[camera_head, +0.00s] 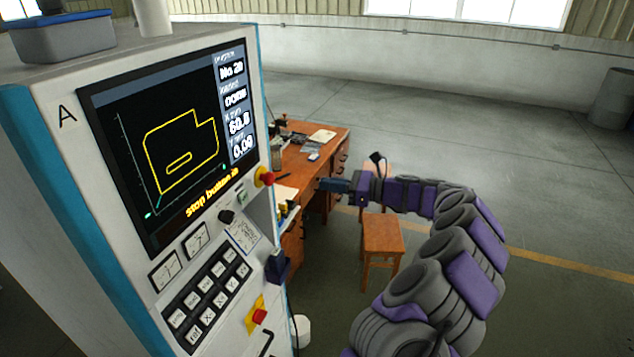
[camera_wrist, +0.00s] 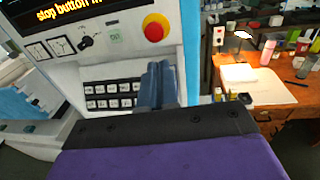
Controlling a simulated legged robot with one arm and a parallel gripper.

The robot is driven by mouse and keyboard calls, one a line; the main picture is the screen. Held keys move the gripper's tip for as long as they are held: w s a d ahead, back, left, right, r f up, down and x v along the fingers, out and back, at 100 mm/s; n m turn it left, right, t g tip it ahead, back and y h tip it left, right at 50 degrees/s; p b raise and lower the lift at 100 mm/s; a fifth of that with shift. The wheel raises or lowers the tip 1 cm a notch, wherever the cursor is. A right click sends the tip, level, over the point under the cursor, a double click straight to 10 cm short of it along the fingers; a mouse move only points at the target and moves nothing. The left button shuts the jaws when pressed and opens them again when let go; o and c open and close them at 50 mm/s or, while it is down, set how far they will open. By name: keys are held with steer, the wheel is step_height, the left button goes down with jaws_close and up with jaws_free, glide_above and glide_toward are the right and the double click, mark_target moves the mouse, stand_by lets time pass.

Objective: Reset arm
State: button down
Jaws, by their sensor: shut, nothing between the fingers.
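My arm reaches up from the lower right in the head view, and my gripper (camera_head: 332,185) points left toward the machine's control panel. In the wrist view my gripper (camera_wrist: 158,75) has its two blue-grey fingers together, with nothing between them. It is in front of the panel, overlapping the right side of the keypad (camera_wrist: 110,96). A red button (camera_wrist: 155,27) on a yellow base is just above the fingertips in that view. It also shows in the head view at the panel's right edge (camera_head: 266,177), left of my gripper and apart from it.
The machine (camera_head: 60,200) with its screen (camera_head: 180,140) fills the left. A second red button (camera_head: 259,316) sits low on it. A cluttered wooden desk (camera_head: 325,150) and a stool (camera_head: 382,234) stand behind my arm. Open floor (camera_head: 480,150) lies to the right.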

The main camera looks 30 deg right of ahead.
steer(key=shift+s+a+r, duration=0.15)
steer(key=shift+s+a, duration=0.05)
steer(key=shift+s, duration=0.2)
steer(key=shift+d, duration=0.15)
